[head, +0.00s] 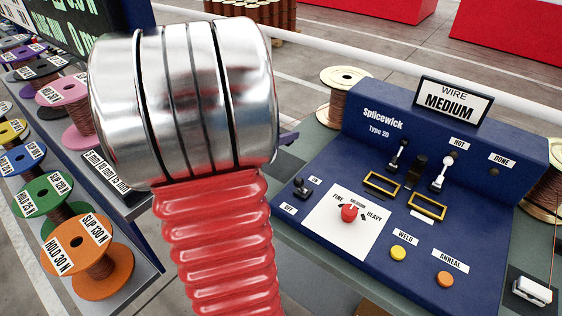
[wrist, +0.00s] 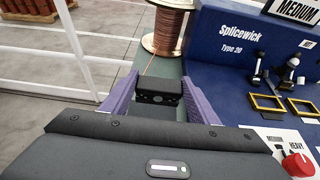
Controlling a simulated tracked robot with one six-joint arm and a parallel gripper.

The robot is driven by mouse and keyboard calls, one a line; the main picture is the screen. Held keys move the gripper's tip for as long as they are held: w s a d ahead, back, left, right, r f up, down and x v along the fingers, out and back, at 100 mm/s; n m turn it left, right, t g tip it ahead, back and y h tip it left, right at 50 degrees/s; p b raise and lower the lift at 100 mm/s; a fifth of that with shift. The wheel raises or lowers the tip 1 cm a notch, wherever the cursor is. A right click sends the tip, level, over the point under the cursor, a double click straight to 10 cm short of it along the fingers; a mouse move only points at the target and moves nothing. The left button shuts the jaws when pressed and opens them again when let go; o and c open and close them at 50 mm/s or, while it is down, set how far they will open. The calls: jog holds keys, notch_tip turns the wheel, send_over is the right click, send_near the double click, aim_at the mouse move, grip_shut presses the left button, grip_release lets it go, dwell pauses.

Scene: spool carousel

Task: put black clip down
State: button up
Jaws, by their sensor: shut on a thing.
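In the wrist view my gripper (wrist: 159,82) has purple fingers closed on the black clip (wrist: 158,98), a dark block between them. A thin copper strand runs from the clip's far side up toward a copper wire spool (wrist: 168,28). The clip appears over the grey-green bench beside the blue Splicewick machine (wrist: 222,58); I cannot tell whether it touches the bench. In the head view my arm hides the clip and nearly all of my gripper; only a purple sliver shows. The same spool (head: 343,80) and machine (head: 400,185) stand right of my arm there.
A white clip (head: 532,290) lies at the machine's right front, under a wire from the right spool (head: 546,195). The machine has levers, a red knob (head: 349,213) and buttons. A rack of coloured spools (head: 70,205) stands left. A white rail (wrist: 60,55) runs along the bench's left.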

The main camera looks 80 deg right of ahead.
send_over(280, 166)
jog(key=shift+f, duration=2.8)
jog(key=shift+f, duration=0.1)
jog(key=shift+f, duration=2)
jog(key=shift+f, duration=0.1)
jog(key=o, duration=1.1)
jog(key=shift+c, duration=0.2)
jog(key=v, duration=1.2)
jog(key=shift+r, duration=0.2)
